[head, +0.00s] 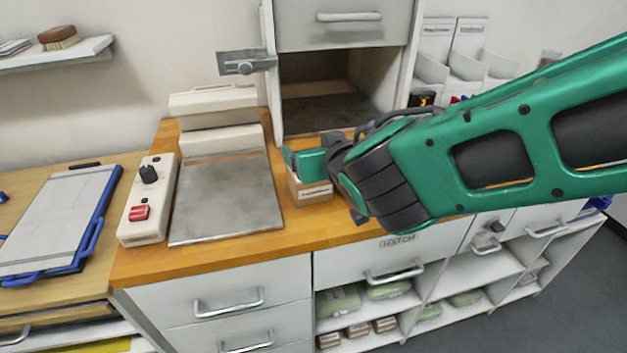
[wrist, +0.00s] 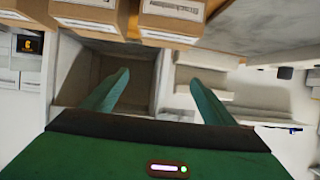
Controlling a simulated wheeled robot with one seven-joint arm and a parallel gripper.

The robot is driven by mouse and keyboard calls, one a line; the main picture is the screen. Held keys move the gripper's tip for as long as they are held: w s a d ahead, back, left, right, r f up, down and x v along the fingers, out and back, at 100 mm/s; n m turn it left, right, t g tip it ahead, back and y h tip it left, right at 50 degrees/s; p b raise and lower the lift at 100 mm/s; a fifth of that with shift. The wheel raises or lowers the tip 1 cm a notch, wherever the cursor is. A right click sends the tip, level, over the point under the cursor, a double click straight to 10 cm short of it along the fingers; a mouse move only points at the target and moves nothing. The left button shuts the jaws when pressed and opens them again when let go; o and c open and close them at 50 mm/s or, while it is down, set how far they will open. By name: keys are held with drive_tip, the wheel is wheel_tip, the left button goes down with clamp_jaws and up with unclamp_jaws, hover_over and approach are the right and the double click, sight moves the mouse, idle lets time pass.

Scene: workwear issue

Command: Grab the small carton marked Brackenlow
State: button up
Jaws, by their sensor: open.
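A small brown carton with a white label (head: 312,193) stands on the wooden counter in the head view, partly hidden behind my gripper (head: 305,160). Its print is too small to read there. In the wrist view two cartons stand side by side at the top edge, a left carton (wrist: 90,28) and a right carton (wrist: 170,30). The right one's label seems to start with "Br", but I cannot read it surely; the left label is cut off. My gripper's green fingers (wrist: 158,84) are spread, with no carton between them.
A beige device with a steel plate (head: 228,195) and a control box with a red switch (head: 143,205) stand left of the carton. An open cabinet compartment (head: 330,85) is behind it. White literature racks (head: 460,55) stand at back right. Small cartons (head: 357,330) lie on a lower shelf.

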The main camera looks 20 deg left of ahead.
wheel_tip(320, 180, down, 7)
drive_tip(key=shift+s+a+f, duration=0.1)
drive_tip(key=shift+w+a+f, duration=0.35)
drive_tip(key=shift+w+f, duration=0.3)
drive_tip(key=shift+x, duration=2.95)
drive_tip(key=c, duration=1)
